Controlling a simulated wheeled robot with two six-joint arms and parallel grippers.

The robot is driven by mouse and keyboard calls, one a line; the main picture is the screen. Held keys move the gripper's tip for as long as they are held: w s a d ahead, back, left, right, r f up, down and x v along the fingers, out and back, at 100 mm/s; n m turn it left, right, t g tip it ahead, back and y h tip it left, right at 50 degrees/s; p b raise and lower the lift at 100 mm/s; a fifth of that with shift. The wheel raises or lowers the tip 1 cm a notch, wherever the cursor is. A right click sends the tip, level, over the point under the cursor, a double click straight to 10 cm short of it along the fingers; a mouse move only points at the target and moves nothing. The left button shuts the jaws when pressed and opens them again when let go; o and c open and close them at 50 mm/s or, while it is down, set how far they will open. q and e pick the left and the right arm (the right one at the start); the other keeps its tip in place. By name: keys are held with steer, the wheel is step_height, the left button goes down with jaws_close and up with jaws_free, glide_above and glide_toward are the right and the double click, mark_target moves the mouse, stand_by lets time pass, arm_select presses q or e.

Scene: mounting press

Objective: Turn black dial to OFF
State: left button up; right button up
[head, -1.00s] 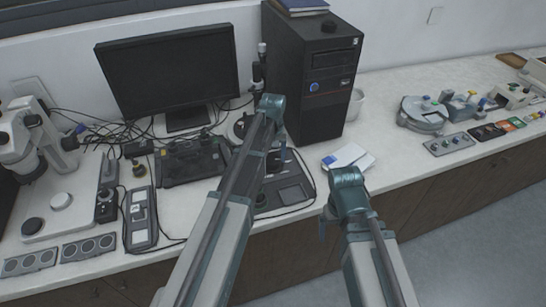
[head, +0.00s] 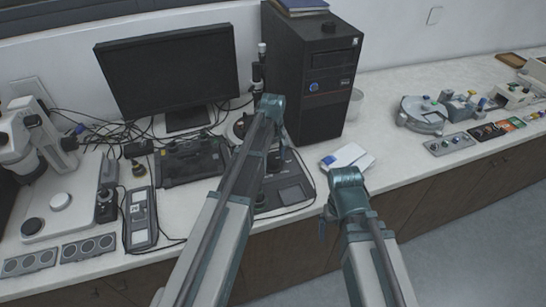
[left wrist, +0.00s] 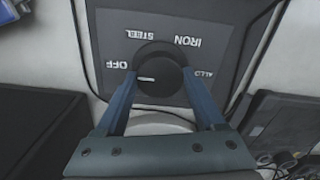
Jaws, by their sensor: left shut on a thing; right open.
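The black dial (left wrist: 163,64) is round and sits on a dark grey panel (left wrist: 225,22) in the left wrist view. The panel has white labels reading OFF, STEEL, IRON and a partly hidden ALLO. The dial's white mark points left, toward the OFF label (left wrist: 117,65) and slightly below it in the picture. My left gripper (left wrist: 160,79) has a blue finger on each side of the dial and is shut on it. In the head view the left arm hides the dial. My right gripper (head: 324,218) is open, over the bench's front edge, mostly hidden by its own wrist.
A black computer tower (head: 311,75) stands behind my left gripper, with a monitor (head: 168,72) to its left. A microscope (head: 25,135) stands far left. Bare bench (head: 385,165) shows right of the white box.

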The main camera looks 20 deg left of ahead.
mark_target(273, 159)
arm_select(q)
steer(key=o, duration=1.4)
steer(key=shift+c, duration=0.2)
steer(key=shift+r, duration=0.15)
step_height(273, 159, up, 14)
steer(key=p, duration=1.3)
steer(key=shift+f+p, duration=0.25)
steer(key=shift+p, duration=0.15)
steer(key=shift+f, duration=0.15)
step_height(273, 159, down, 13)
steer(key=b, duration=1.3)
steer(key=shift+r, duration=0.2)
